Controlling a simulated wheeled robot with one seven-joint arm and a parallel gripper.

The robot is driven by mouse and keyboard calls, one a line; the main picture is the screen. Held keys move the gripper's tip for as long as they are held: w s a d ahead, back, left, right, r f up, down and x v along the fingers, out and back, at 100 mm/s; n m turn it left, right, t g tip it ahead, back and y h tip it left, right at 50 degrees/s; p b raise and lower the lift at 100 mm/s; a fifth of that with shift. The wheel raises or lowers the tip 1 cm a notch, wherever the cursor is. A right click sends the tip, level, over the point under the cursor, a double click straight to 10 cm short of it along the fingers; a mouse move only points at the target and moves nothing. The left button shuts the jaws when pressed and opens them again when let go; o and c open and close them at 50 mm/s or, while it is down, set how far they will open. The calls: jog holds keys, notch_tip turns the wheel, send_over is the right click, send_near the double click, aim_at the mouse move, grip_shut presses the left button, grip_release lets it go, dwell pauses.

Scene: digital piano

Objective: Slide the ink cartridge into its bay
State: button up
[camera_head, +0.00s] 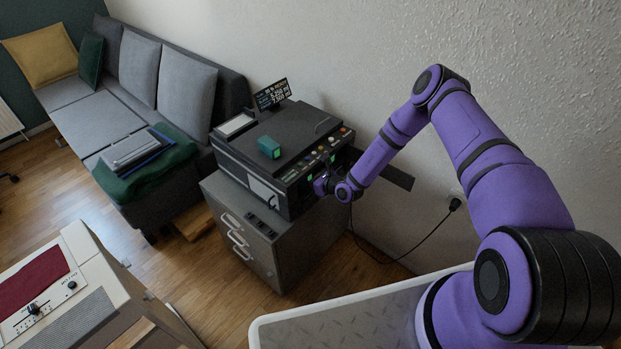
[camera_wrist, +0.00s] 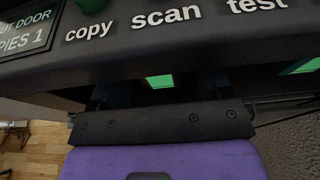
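A black printer (camera_head: 300,135) stands on a grey cabinet, its button panel facing my arm. A small teal-green block (camera_head: 269,147), possibly the ink cartridge, lies on top of the printer. My gripper (camera_head: 322,185) is at the printer's front, below the buttons. In the wrist view the panel overhang (camera_wrist: 150,45) hides my fingertips, so their opening and any held thing cannot be told. A bright green patch (camera_wrist: 160,80) shows under the overhang, in front of my gripper; another green patch (camera_wrist: 303,66) shows at the right. The bay itself is not clearly visible.
A dark flat panel (camera_head: 385,171) juts out at the printer's right. A small display sign (camera_head: 272,94) stands behind the printer. The grey cabinet (camera_head: 250,230) has drawers. A cable (camera_head: 420,240) hangs by the wall. A sofa (camera_head: 130,100) stands at the left.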

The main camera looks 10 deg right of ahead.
jog(key=shift+v, duration=2.5)
jog(key=v, duration=1.1)
jog(key=shift+w, duration=0.1)
